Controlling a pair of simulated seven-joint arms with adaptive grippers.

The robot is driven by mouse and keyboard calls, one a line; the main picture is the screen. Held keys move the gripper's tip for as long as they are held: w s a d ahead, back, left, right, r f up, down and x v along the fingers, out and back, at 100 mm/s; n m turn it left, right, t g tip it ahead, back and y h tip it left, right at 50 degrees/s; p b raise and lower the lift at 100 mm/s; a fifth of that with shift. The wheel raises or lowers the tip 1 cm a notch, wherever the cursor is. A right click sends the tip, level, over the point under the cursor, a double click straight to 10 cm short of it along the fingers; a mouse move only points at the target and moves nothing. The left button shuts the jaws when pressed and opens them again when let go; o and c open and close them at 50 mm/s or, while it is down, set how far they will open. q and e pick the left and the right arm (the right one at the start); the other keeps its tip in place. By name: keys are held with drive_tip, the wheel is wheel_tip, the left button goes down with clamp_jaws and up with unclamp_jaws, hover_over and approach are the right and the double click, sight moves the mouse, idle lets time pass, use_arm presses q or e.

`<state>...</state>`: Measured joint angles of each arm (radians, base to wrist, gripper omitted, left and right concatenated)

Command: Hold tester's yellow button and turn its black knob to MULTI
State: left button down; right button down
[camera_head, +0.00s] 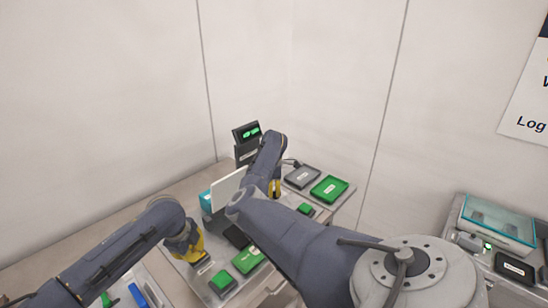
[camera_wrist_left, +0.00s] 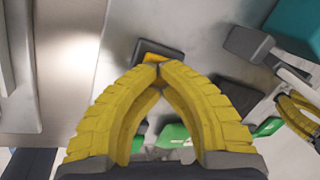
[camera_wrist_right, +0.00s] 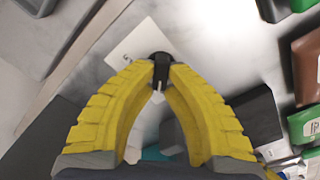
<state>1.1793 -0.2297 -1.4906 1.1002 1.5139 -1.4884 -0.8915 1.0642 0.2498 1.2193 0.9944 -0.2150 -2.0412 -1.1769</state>
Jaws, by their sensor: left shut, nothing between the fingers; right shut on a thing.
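In the left wrist view, a yellow-orange button (camera_wrist_left: 172,57) sits on a small dark box (camera_wrist_left: 145,52). My left gripper (camera_wrist_left: 159,72) is shut and empty, its tips right at the button and hiding part of it; whether they press it I cannot tell. It also shows in the head view (camera_head: 193,258), low over the bench. In the right wrist view, my right gripper (camera_wrist_right: 161,72) is shut on the black knob (camera_wrist_right: 160,56), which has a white pointer mark. The knob stands on a pale plate (camera_wrist_right: 128,50) whose lettering is mostly hidden. The right gripper also shows in the head view (camera_head: 275,188).
A display with green digits (camera_head: 247,132) stands at the back. A white panel (camera_head: 226,188) rises beside the teal block (camera_head: 205,203). Green trays (camera_head: 329,188) (camera_head: 248,260) lie around the arms. A side table (camera_head: 500,236) stands at right.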

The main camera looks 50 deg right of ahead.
use_arm(q)
drive_tip(key=shift+a+f, duration=0.1)
drive_tip(key=shift+f, duration=0.05)
use_arm(e)
drive_tip(key=shift+m, duration=0.3)
drive_tip(key=m, duration=0.4)
drive_tip(key=shift+w, duration=0.1)
drive_tip(key=m, duration=0.4)
drive_tip(key=shift+d+f+m, duration=0.1)
drive_tip(key=shift+d+m, duration=0.15)
drive_tip(key=shift+m, duration=0.05)
drive_tip(key=m, duration=0.4)
drive_tip(key=shift+d, duration=0.15)
drive_tip(key=shift+d+m, duration=0.1)
drive_tip(key=shift+m, duration=2.1)
drive_tip(key=c, duration=1.4)
unclamp_jaws()
